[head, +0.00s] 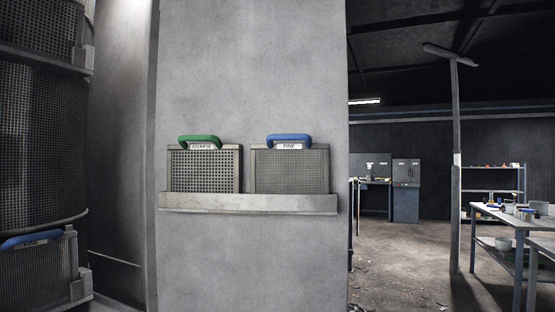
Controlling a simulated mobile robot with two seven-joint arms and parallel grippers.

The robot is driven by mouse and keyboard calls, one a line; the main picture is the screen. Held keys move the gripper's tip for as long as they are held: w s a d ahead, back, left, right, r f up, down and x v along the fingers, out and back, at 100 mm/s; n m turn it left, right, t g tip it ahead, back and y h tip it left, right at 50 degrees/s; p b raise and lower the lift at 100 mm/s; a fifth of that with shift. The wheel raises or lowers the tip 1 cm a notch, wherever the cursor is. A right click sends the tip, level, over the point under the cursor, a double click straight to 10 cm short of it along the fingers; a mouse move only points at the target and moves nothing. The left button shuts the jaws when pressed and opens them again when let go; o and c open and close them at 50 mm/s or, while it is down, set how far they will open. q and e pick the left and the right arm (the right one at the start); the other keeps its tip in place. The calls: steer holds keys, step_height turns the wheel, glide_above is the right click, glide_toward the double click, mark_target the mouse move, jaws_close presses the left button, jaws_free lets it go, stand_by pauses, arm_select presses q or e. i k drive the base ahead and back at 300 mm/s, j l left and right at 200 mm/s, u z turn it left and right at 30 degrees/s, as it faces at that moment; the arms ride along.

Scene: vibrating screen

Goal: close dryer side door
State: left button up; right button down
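No dryer side door can be made out for certain in the head view. At the left edge stands a dark, tall machine with a perforated mesh drum (40,150). A mesh panel with a blue handle (32,240) is at its lower part, cut off by the picture edge. Neither my left nor my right gripper is in view.
A grey wall or pillar (250,70) fills the middle. Its ledge (250,203) holds a green-handled COARSE screen (205,168) and a blue-handled FINE screen (290,170). At right are a post (455,180), workbench (510,219), shelf (492,190), cabinet (406,190) and open floor.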

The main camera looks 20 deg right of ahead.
mark_target(244, 73)
steer(key=l+u, duration=0.1)
steer(key=u, duration=0.3)
steer(key=i+l+u, duration=0.1)
steer(key=u, duration=0.3)
steer(key=l+u, duration=0.15)
steer(key=u, duration=0.25)
steer(key=l+u, duration=0.2)
steer(key=l, duration=0.25)
steer(key=l+u, duration=0.2)
steer(key=l, duration=0.25)
steer(key=k+l+u, duration=0.2)
steer(key=l, duration=0.2)
steer(key=l+u, duration=0.15)
steer(key=l, duration=0.3)
steer(key=k+l+u, duration=0.2)
steer(key=l, duration=0.2)
steer(key=i, duration=0.1)
